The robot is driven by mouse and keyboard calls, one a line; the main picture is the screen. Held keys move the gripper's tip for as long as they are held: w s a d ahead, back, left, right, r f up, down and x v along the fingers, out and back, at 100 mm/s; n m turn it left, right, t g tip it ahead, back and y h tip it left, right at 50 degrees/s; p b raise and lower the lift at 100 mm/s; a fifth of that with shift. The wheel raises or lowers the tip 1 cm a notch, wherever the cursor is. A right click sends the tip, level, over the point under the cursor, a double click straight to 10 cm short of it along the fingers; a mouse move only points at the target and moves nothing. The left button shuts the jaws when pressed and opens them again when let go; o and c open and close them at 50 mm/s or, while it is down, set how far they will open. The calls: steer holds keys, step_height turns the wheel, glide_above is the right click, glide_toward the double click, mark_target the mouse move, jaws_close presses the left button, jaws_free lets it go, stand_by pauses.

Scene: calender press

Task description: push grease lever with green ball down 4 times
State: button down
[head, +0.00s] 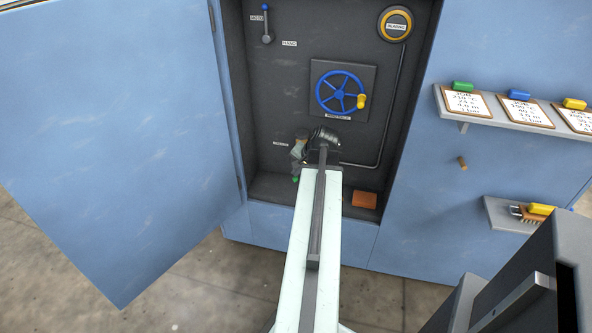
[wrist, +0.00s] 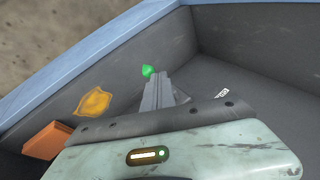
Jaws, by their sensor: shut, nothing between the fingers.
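The green ball (head: 295,179) of the grease lever shows low in the open cabinet, just left of my arm in the head view. The grease unit (head: 299,148) above it is partly hidden by my arm, and most of the lever rod is covered. In the wrist view, my gripper (wrist: 155,86) is shut and empty. Its fingertips end right at the green ball (wrist: 148,71), which shows just beyond them. I cannot tell whether they touch it.
The cabinet holds a blue handwheel (head: 340,93), a blue-knobbed lever (head: 266,22) and a round yellow-ringed fitting (head: 395,24). An orange block (head: 364,199) lies on its floor. The open blue door (head: 115,130) stands left. Shelves with cards (head: 520,108) are on the right.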

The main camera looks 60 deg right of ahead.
mark_target(300, 137)
steer(key=shift+w+d+r+p, duration=0.1)
steer(key=shift+d+r+p, duration=0.15)
steer(key=shift+r+p, duration=0.4)
steer(key=shift+w+d+r+p, duration=0.1)
steer(key=shift+d+r+p, duration=0.15)
steer(key=shift+r+p, duration=0.4)
steer(key=shift+w+d+r+p, duration=0.1)
steer(key=shift+d+r+p, duration=0.15)
steer(key=shift+r+p, duration=0.4)
steer(key=shift+r, duration=0.1)
steer(key=r+p, duration=0.1)
steer(key=d+r+p, duration=0.1)
steer(key=r+p, duration=0.2)
steer(key=shift+w+d+r+p, duration=0.2)
steer(key=shift+d+r+p, duration=0.1)
steer(key=shift+d+p, duration=0.05)
stand_by(1.3)
steer(key=r+p, duration=0.2)
steer(key=d+r+p, duration=0.1)
steer(key=r+p, duration=0.1)
steer(key=shift+w+d, duration=0.1)
steer(key=shift+w, duration=0.1)
steer(key=shift+f, duration=0.25)
steer(key=shift+f+b, duration=0.1)
steer(key=shift+b, duration=0.2)
